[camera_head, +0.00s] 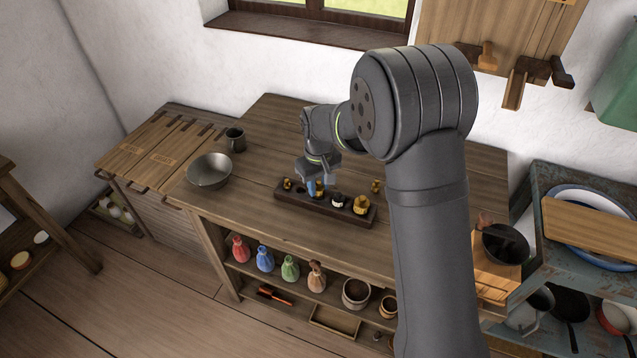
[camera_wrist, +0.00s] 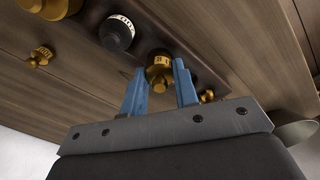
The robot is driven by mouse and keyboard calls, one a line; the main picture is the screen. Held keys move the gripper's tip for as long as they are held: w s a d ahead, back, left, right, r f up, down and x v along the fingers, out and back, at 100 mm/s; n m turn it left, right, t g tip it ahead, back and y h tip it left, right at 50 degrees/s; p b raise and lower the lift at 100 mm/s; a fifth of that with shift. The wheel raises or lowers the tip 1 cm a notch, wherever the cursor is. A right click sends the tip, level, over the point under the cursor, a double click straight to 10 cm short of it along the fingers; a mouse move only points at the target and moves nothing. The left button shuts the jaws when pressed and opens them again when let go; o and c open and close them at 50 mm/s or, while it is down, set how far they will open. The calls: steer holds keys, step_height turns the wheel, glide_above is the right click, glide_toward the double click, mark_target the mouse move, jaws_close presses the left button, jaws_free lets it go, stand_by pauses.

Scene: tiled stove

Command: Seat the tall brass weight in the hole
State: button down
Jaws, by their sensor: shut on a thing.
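My gripper (camera_wrist: 160,85) has its two blue fingers closed on the sides of a brass weight (camera_wrist: 160,72) with a pale marked band. In the head view my gripper (camera_head: 318,190) is over the dark wooden block (camera_head: 326,206), left of its middle, with the weight (camera_head: 319,186) partly covered by the fingers. The weight looks upright and in line with the block's row. I cannot tell whether its base is in a hole or just above one. A dark hole (camera_head: 300,190) shows to its left in the head view.
The block also carries a small brass weight (camera_head: 287,184) at its left end, a black weight with a white band (camera_head: 338,200), and a large brass weight (camera_head: 361,205). Another brass piece (camera_head: 376,185) stands on the bench behind the block. A metal bowl (camera_head: 209,171) and mug (camera_head: 236,139) stand left.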

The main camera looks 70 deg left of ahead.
mark_target(319, 182)
steer(key=shift+f, duration=0.85)
steer(key=c, duration=1)
jaws_free()
steer(key=shift+f, duration=0.1)
steer(key=shift+c, duration=0.2)
steer(key=shift+d, duration=0.1)
step_height(319, 182, up, 18)
steer(key=shift+f, duration=0.25)
step_height(319, 182, down, 17)
steer(key=shift+f, duration=0.2)
steer(key=shift+r, duration=0.1)
